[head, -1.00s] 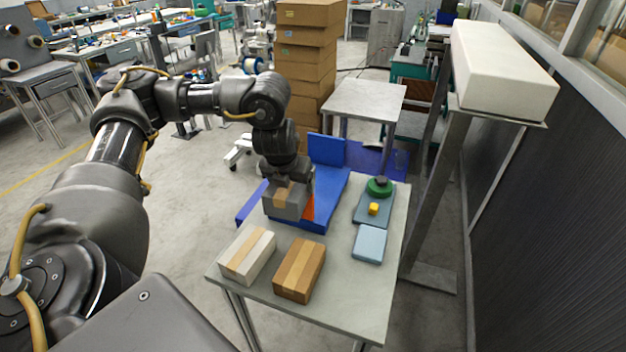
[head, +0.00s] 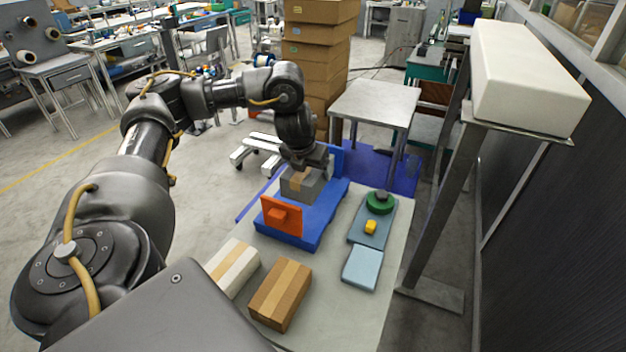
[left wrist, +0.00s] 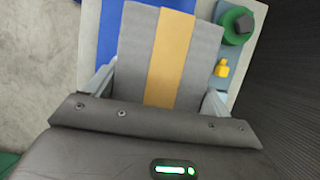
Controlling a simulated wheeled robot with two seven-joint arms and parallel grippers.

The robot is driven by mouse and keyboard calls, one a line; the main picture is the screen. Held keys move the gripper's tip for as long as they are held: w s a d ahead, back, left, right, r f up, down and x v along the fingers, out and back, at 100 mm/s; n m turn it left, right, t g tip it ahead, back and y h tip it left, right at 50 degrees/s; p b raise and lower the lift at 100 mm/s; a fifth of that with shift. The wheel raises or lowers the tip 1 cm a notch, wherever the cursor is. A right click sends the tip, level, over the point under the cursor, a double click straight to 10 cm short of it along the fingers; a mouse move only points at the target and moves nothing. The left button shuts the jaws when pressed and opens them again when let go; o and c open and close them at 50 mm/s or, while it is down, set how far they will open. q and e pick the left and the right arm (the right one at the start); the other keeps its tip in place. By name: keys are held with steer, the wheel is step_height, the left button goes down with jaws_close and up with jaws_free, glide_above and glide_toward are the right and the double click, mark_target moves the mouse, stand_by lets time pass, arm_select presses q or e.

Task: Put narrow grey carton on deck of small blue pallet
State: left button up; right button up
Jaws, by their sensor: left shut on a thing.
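A grey carton (head: 297,188) with a tan tape band is held in my left gripper (head: 306,170), over the far half of the blue pallet (head: 318,222). I cannot tell whether the carton's underside touches the deck. In the left wrist view the carton (left wrist: 130,55) sits between the two fingers, with blue at its left. An orange upright plate (head: 281,215) with a small block stands at the pallet's near end, in front of the carton. My right gripper is not in view.
A white carton (head: 232,268) and a brown carton (head: 281,294) lie on the table (head: 386,278) at the front. A light blue box (head: 362,267) and a tray (head: 371,240) with a green round piece (head: 380,203) and a yellow piece (head: 370,227) lie right of the pallet.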

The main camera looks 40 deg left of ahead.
arm_select(q)
steer(key=w+a+f, duration=0.1)
steer(key=w, duration=0.1)
steer(key=w+a+f+b, duration=0.1)
steer(key=w+a+f, duration=0.1)
steer(key=shift+a, duration=0.15)
steer(key=w+a+f+b, duration=0.1)
steer(key=w+f+b, duration=0.1)
steer(key=f, duration=0.1)
steer(key=w+a+f+b, duration=0.1)
steer(key=shift+w+a+f+b, duration=0.3)
steer(key=shift+w+a+f, duration=0.05)
steer(key=shift+w+f, duration=0.05)
steer(key=shift+w+a+f, duration=0.25)
steer(key=shift+f, duration=0.15)
step_height(320, 180, down, 3)
steer(key=shift+a+r, duration=0.1)
steer(key=shift+a, duration=0.05)
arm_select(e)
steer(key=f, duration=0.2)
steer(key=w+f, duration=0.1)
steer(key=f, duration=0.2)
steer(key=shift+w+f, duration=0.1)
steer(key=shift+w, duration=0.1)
arm_select(q)
steer(key=shift+f, duration=0.2)
